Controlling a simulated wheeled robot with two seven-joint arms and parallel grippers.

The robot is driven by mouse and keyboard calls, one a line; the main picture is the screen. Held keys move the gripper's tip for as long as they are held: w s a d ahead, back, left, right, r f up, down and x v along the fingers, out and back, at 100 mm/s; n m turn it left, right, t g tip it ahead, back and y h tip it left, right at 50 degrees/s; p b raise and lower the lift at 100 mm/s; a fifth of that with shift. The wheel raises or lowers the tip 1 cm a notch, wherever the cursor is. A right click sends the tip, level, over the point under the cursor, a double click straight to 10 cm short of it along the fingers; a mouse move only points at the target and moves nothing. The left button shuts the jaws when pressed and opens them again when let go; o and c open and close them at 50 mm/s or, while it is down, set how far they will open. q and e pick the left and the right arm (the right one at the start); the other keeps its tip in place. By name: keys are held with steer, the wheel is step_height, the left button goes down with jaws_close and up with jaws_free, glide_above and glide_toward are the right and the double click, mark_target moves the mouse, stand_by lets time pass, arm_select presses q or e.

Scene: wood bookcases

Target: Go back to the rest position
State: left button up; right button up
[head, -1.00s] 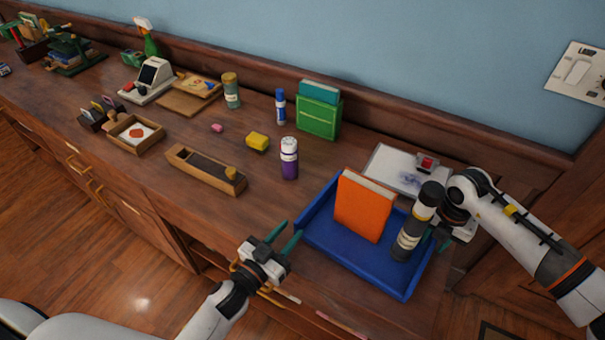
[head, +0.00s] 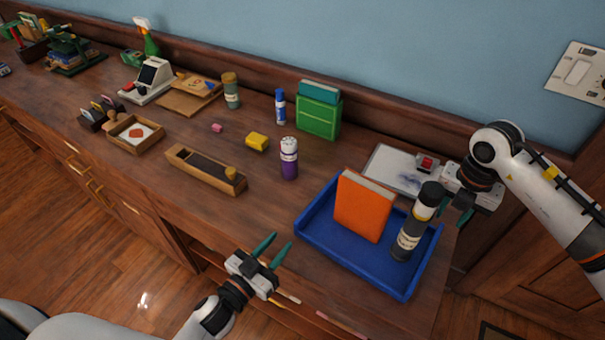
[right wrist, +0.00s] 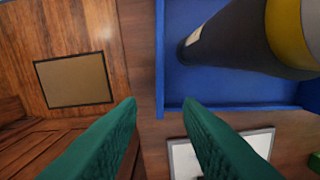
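My left gripper (head: 272,250) is open and empty in the head view, off the front edge of the counter and left of the blue tray. My right gripper (head: 463,208) is right of the tray, beside the dark bottle (head: 418,222) with pale and yellow bands. In the right wrist view its two green fingers (right wrist: 160,105) are apart with nothing between them. The bottle (right wrist: 235,40) stands clear of them inside the blue tray (right wrist: 172,95). The tray (head: 345,262) also holds an upright orange book (head: 363,208).
A white board (head: 393,170) with a red-topped item lies behind the tray. The wall is behind; floor is open in front.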

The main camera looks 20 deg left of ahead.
steer(key=shift+r, duration=0.45)
